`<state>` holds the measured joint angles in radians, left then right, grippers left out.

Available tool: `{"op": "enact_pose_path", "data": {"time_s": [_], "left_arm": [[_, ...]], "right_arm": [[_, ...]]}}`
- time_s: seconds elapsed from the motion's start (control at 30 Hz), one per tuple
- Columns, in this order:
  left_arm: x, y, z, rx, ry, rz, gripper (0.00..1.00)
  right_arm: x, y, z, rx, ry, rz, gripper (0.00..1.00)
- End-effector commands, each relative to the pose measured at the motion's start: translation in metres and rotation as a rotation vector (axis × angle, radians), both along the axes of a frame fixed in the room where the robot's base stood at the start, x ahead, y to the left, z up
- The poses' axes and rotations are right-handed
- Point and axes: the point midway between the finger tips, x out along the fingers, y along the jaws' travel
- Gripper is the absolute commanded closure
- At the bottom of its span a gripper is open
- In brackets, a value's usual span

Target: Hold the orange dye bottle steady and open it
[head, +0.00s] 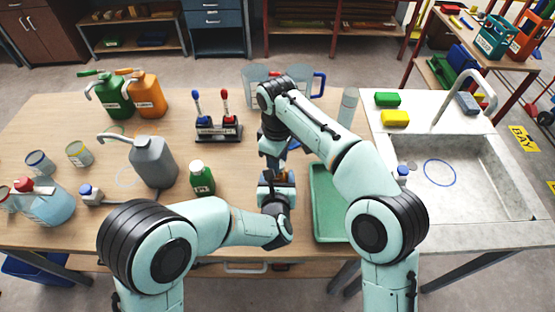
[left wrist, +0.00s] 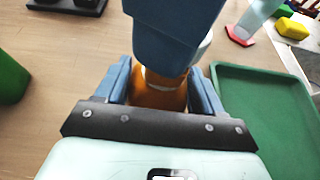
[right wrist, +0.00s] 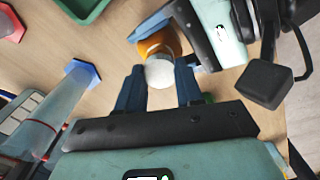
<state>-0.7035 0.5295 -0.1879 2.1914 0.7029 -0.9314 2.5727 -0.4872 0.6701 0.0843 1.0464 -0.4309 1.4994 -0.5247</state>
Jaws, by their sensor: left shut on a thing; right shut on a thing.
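The orange dye bottle (left wrist: 160,96) stands between the fingers of my left gripper (left wrist: 163,88), which is shut on it. In the head view only a little of the bottle (head: 284,176) shows between my two grippers. My right gripper (right wrist: 160,88) comes from above and is shut on the white cap (right wrist: 160,74). In the right wrist view the cap lies right against the orange body (right wrist: 160,42). I cannot tell whether it still sits on the neck or is lifted off. My right fingers hide much of the bottle's top in the left wrist view.
A green tray (head: 324,232) lies just right of the grippers. A green bottle (head: 202,178) and a grey jug (head: 152,160) stand to the left. A rack with red and blue tools (head: 218,132) and clear beakers (head: 254,80) are behind. The sink (head: 465,175) is at the right.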

Motion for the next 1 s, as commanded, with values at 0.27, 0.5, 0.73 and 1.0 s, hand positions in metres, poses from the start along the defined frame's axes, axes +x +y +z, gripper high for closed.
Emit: {"op": "enact_pose_path", "data": {"time_s": [0.27,0.5,0.73,1.0], "left_arm": [[0.000,-0.001,0.000,-0.001,0.001,-0.002,1.00],[0.000,-0.001,0.000,-0.001,0.000,-0.002,1.00],[0.000,-0.001,0.000,0.000,0.000,-0.001,1.00],[0.000,0.000,0.000,0.000,0.000,-0.001,0.03]], "right_arm": [[0.001,0.000,0.014,0.002,-0.003,-0.001,1.00],[0.000,0.001,0.038,0.000,-0.001,0.001,1.00],[0.000,0.000,0.040,-0.001,0.000,0.000,1.00],[0.000,0.000,0.040,-0.001,0.000,0.000,1.00]]}}
